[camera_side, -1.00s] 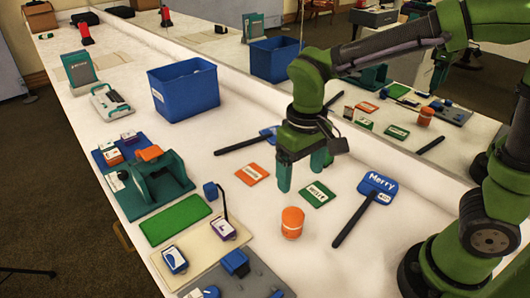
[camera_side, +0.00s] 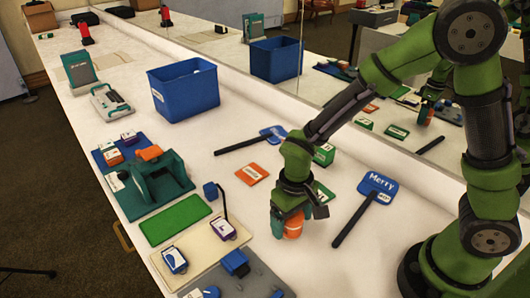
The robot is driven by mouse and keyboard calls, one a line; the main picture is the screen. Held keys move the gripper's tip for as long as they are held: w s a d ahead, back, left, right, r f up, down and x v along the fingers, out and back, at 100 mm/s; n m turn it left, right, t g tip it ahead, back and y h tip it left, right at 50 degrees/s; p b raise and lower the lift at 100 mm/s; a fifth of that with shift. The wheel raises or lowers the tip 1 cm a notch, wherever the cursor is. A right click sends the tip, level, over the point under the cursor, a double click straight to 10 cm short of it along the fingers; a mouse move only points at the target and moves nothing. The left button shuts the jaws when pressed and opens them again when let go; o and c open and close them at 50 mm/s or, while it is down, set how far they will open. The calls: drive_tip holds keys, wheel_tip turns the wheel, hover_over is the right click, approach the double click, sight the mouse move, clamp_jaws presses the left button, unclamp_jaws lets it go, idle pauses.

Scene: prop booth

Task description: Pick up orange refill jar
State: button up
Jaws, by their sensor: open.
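The orange refill jar (camera_side: 294,223) stands on the white table near the middle of the side view. My gripper (camera_side: 290,232) is lowered over it from above. A teal finger shows at the jar's left side, and the jar's orange body shows between the fingers. The fingers are open around the jar, and the jar still rests on the table. The gripper hides the jar's top, and contact with the fingers cannot be told.
An orange card (camera_side: 252,174) and a blue Merry paddle (camera_side: 377,187) lie nearby. A blue bin (camera_side: 184,92) stands farther back. A mirror (camera_side: 340,60) runs along the right side.

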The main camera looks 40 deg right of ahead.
drive_tip(key=shift+f, duration=0.2)
drive_tip(key=c, duration=1.2)
drive_tip(key=shift+r, duration=0.15)
